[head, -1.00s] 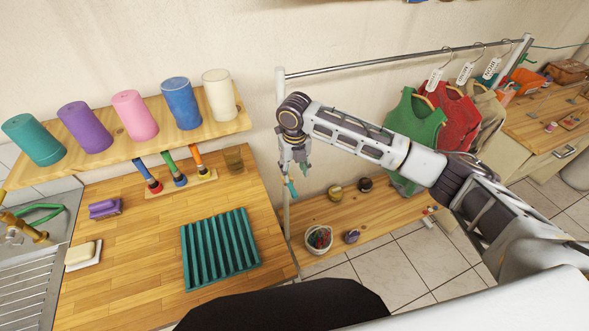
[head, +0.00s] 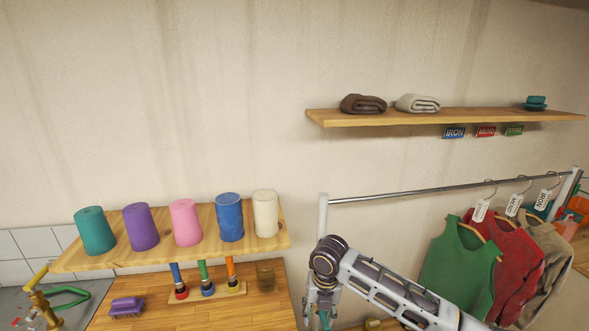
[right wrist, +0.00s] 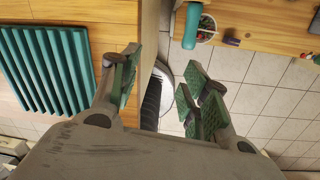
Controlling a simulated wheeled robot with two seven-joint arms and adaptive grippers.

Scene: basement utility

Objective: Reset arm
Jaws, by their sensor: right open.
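My right arm comes in from the lower right in the head view. Its gripper (head: 322,304) points down in front of the left post of the clothes rail, partly cut off by the bottom edge. In the right wrist view the jaws (right wrist: 163,80) are apart, with green pads and nothing between them. The floor and the counter edge show beyond. My left gripper is not in view.
A shelf (head: 72,262) holds several coloured cups above the wooden counter (head: 190,315). A teal ribbed rack (right wrist: 45,70) lies on the counter. Vests, including a green one (head: 458,268), hang on the rail (head: 400,192). An upper shelf (head: 470,117) holds folded cloths.

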